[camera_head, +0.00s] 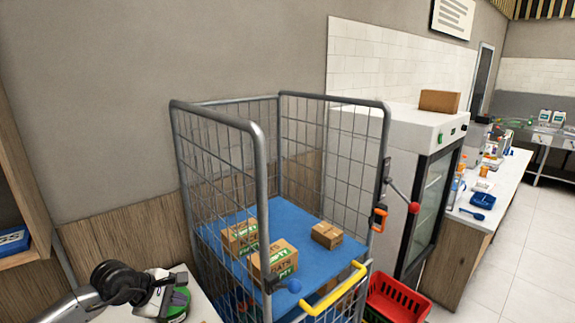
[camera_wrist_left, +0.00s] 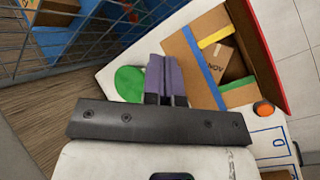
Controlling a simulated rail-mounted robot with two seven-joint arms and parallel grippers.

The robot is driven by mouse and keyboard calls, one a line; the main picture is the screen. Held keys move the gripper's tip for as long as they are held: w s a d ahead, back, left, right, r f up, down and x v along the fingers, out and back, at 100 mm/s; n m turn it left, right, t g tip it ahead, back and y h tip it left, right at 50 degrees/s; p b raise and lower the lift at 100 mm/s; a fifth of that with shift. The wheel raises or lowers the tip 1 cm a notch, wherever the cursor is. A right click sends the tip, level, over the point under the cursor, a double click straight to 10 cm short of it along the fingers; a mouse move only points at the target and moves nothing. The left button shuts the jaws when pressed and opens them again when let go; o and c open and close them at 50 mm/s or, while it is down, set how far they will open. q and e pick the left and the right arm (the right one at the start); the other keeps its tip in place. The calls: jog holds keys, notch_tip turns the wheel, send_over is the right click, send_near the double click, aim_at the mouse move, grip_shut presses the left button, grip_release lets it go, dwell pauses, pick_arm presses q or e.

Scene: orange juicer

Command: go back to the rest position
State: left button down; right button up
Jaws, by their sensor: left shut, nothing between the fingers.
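My left gripper (camera_head: 178,285) is at the bottom left of the head view, at the end of my left arm. It is above a white surface (camera_head: 203,308) beside the wire cage. In the left wrist view its two purple fingers (camera_wrist_left: 166,75) are together, with nothing between them. A green disc (camera_wrist_left: 130,82) shows just left of the fingers; I cannot tell whether they touch it. My right gripper is not in view.
A wire roll cage (camera_head: 262,150) with a blue shelf (camera_head: 282,216) holds three cardboard boxes. A red basket (camera_head: 398,299) and a white fridge (camera_head: 400,140) stand right of it. An open carton (camera_wrist_left: 205,75) lies right of the fingers. Floor at far right is clear.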

pick_arm(q)
jog(key=w+d+r+n+t+h, duration=0.1)
jog(key=d+r+n+t+h, duration=0.3)
jog(key=r, duration=0.4)
jog(key=w+d+r+n+t+h, duration=0.1)
jog(key=d+r+n+t+h, duration=0.3)
jog(key=r, duration=0.4)
jog(key=s+a+r+n+t+y, duration=0.25)
jog(key=r+n+t+y, duration=0.45)
jog(key=n, duration=0.6)
jog(key=s+a+r+n+t+y, duration=0.1)
jog(key=s+r+n+t+y, duration=0.3)
jog(key=r+n, duration=0.75)
jog(key=s+f+n+g+y, duration=0.1)
jog(key=s+f+n+g, duration=0.55)
jog(key=f, duration=0.95)
jog(key=s+f+n+g+y, duration=0.1)
jog(key=s+f+n+g, duration=0.3)
jog(key=s+f+n, duration=0.8)
jog(key=s+f+n+g+y, duration=0.15)
jog(key=s+f+g, duration=0.5)
jog(key=f, duration=1.25)
jog(key=s+f+g, duration=0.4)
jog(key=s+f, duration=0.7)
jog(key=s, duration=0.5)
notch_tip(320, 180, up, 20)
jog(key=w+p, duration=0.1)
jog(key=p, duration=1.8)
jog(key=shift+d+f+n+h, duration=0.15)
jog(key=shift+n+h, duration=0.3)
